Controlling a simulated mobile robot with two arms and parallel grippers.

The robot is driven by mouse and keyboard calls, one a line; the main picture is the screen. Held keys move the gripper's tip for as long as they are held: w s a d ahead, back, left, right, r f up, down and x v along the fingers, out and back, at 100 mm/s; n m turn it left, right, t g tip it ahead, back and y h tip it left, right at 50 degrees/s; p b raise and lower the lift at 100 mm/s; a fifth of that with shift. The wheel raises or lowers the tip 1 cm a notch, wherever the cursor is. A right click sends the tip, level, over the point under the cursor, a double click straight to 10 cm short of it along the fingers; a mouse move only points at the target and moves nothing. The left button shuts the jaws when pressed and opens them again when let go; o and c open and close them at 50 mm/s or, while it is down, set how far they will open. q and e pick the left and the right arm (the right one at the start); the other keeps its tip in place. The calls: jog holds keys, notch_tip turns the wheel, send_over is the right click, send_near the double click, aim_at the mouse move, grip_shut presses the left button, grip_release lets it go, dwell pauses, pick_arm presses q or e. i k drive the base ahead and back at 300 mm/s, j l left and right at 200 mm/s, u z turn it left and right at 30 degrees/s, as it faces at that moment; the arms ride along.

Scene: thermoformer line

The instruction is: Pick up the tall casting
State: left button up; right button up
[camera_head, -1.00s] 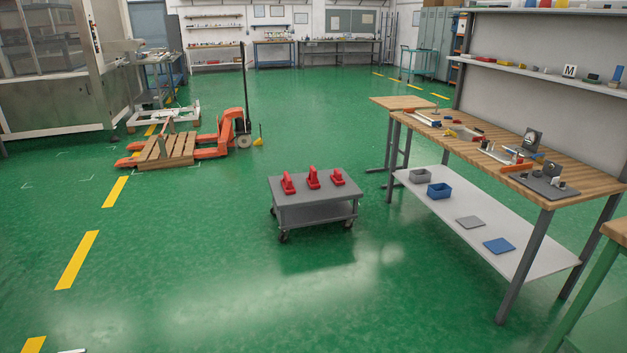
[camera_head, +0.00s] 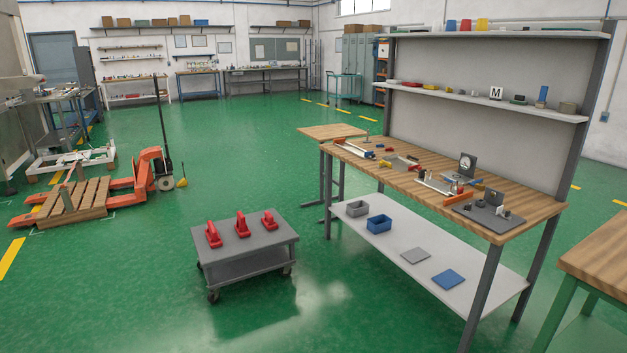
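Three red castings stand apart in a row on top of a low grey cart (camera_head: 245,252). They are a left casting (camera_head: 213,236), a middle casting (camera_head: 242,226) and a right casting (camera_head: 269,221). Each has a flat base with a raised part. The right one looks lowest; between the left and the middle one I cannot tell surely which is taller. Nothing touches them from above. Neither of my grippers shows in the view.
A wooden workbench (camera_head: 420,180) with tools and a lower shelf (camera_head: 372,232) stands right of the cart. Another wooden table (camera_head: 600,245) is at the right edge. An orange pallet jack (camera_head: 150,170) with a wooden pallet (camera_head: 75,200) is at left. Green floor before the cart is clear.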

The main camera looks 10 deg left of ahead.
aim_at(242, 223)
jog(key=i+u, duration=0.15)
jog(key=i, duration=2.65)
